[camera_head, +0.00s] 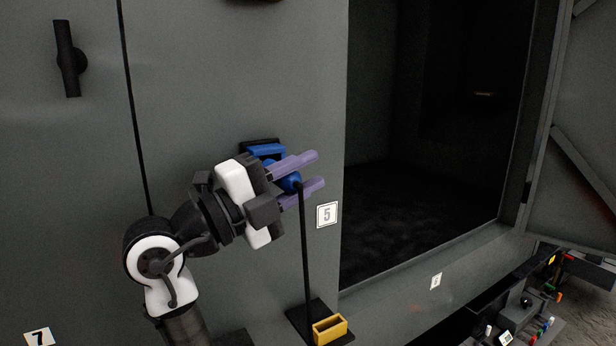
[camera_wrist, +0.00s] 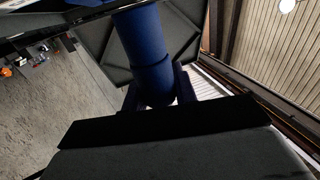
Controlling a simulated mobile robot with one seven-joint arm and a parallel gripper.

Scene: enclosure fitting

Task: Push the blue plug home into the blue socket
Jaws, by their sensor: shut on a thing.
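My gripper (camera_head: 315,170) has purple fingers and is shut on the blue plug (camera_head: 289,182). In the head view only a rounded part of the plug shows between the fingers. In the wrist view the plug is a dark blue cylinder (camera_wrist: 148,55) reaching up from between the fingers (camera_wrist: 158,95). The blue socket (camera_head: 265,151), with a black surround, is on the grey panel just behind and left of the fingers. My gripper partly hides it. The plug looks apart from the socket in the picture, but I cannot tell the depth between them.
A thin black post (camera_head: 304,250) rises from a black base with a yellow open holder (camera_head: 330,329). Its top meets the plug's outline. A dark open compartment (camera_head: 430,120) is to the right. A black handle (camera_head: 69,58) projects at upper left. Small items lie at lower right.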

